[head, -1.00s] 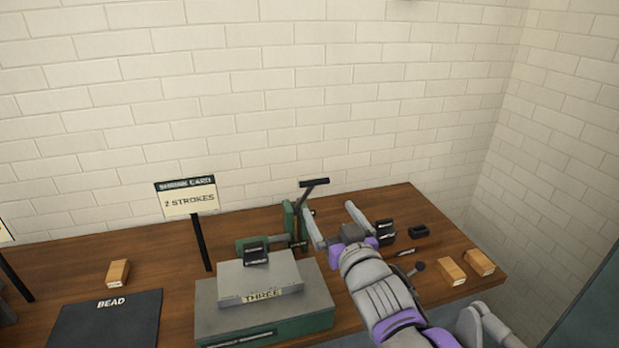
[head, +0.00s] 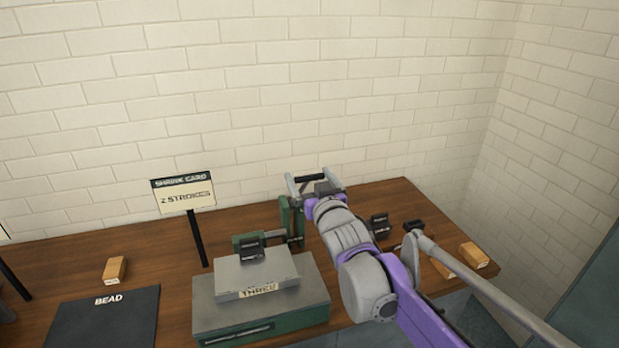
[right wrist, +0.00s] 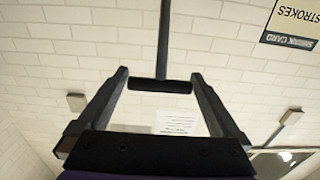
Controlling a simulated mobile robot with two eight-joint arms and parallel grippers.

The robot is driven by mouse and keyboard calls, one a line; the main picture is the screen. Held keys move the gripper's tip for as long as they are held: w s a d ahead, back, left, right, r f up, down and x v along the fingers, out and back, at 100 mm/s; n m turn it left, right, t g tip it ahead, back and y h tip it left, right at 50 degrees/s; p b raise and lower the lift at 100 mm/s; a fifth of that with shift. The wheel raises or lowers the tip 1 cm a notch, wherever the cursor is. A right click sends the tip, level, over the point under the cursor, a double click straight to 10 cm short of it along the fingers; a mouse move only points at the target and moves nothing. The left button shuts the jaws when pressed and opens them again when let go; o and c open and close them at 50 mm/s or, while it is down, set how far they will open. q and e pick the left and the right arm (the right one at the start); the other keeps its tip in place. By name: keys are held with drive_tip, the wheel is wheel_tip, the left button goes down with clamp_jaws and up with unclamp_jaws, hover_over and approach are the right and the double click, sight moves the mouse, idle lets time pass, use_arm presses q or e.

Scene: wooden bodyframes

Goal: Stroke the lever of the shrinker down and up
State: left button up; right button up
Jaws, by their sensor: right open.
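The shrinker (head: 285,218) is a green machine at the back of the bench, partly hidden by my right arm. Its lever has a black crossbar handle (head: 311,178) at the top, raised. My right gripper (head: 309,180) is open, with its two fingers on either side of the handle. In the right wrist view the handle (right wrist: 160,86) lies crosswise between the open fingers, near their tips, with a gap on both sides. The lever's rod (right wrist: 164,40) runs from it to the top of the picture. My left gripper is out of view.
The shrink card (head: 183,194) reading "2 STROKES" stands left of the shrinker. A grey block marked THREE (head: 256,277) sits on a green-grey box (head: 215,313) in front. A black BEAD mat (head: 105,318), wooden blocks (head: 473,255) and small black parts (head: 379,226) are around the bench.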

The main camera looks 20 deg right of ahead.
clamp_jaws()
drive_tip(key=shift+s+f+b, duration=0.35)
drive_tip(key=shift+s+f, duration=0.05)
drive_tip(key=shift+f, duration=0.1)
use_arm(q)
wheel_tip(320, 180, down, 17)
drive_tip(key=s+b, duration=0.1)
drive_tip(key=b, duration=1.3)
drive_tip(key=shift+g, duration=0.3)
use_arm(e)
drive_tip(key=s+f+t, duration=0.3)
drive_tip(key=s+f, duration=0.1)
drive_tip(key=f, duration=0.5)
drive_tip(key=s+f+t, duration=0.3)
drive_tip(key=s+f, duration=0.2)
drive_tip(key=f, duration=0.3)
drive_tip(key=shift+d+f+t, duration=0.15)
drive_tip(key=shift+f+t, duration=0.2)
drive_tip(key=shift+t, duration=0.05)
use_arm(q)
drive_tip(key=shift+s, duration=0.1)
use_arm(e)
unclamp_jaws()
